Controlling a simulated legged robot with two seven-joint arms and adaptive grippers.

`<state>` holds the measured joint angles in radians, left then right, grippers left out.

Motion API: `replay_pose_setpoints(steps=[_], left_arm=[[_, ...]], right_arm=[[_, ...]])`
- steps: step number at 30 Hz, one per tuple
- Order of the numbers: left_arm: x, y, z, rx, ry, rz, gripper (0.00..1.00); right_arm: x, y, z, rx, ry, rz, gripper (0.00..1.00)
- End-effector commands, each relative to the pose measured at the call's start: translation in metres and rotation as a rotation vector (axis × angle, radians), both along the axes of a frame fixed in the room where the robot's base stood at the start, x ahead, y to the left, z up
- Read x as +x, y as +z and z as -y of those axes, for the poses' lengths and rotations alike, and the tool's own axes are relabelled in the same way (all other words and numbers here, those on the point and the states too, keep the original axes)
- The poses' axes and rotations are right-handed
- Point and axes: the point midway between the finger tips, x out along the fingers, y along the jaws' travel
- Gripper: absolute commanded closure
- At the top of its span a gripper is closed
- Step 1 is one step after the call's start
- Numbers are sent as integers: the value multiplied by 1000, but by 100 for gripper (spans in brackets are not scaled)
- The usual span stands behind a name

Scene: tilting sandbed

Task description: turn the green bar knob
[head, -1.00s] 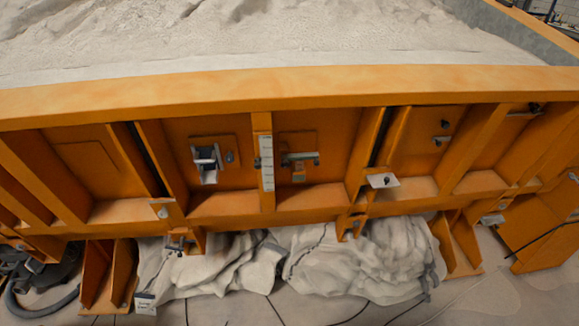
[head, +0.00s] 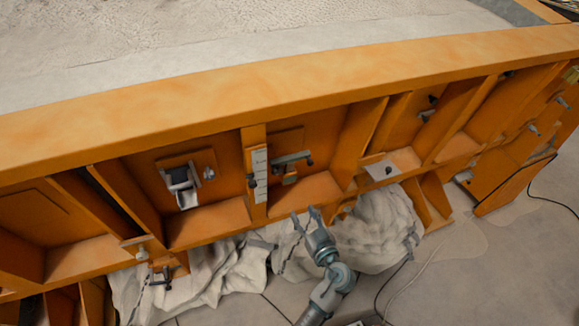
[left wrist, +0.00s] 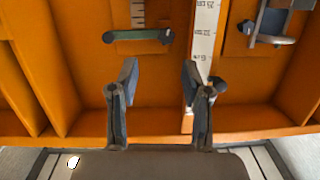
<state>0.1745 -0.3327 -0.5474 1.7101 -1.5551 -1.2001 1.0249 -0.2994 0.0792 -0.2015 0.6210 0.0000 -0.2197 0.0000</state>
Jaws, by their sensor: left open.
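The green bar knob (head: 292,158) is a short grey-green bar with dark ends, mounted on an orange panel right of a white ruler strip. It also shows in the left wrist view (left wrist: 138,36), at the upper left, beyond the fingers. My left gripper (head: 304,212) is open and empty, below the bar and apart from it. In the left wrist view its two fingers (left wrist: 158,80) are spread wide, with orange panel between them and the bar ahead. My right gripper is not in view.
The white ruler strip (head: 259,175) stands beside the bar. A grey latch-like fitting (head: 183,185) is on the panel to the left. Orange ribs and a ledge frame each recess. A small white plate (head: 382,170) juts out at right. Pale crumpled sheeting (head: 375,230) lies below.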

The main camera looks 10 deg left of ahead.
Motion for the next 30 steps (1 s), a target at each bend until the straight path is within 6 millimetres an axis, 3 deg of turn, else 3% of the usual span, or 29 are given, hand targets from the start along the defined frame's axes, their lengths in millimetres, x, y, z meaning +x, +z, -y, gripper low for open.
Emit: replay_pose_setpoints(steps=[3, 7, 21, 30], left_arm=[[-3, 19, -7, -17, 30, 50, 52], [9, 22, -17, -14, 34, 52, 52], [95, 20, -88, -17, 31, 47, 52], [129, 17, -112, -17, 31, 47, 52]], right_arm=[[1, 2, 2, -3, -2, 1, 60], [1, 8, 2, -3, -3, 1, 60], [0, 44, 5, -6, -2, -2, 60], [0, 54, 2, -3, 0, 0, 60]])
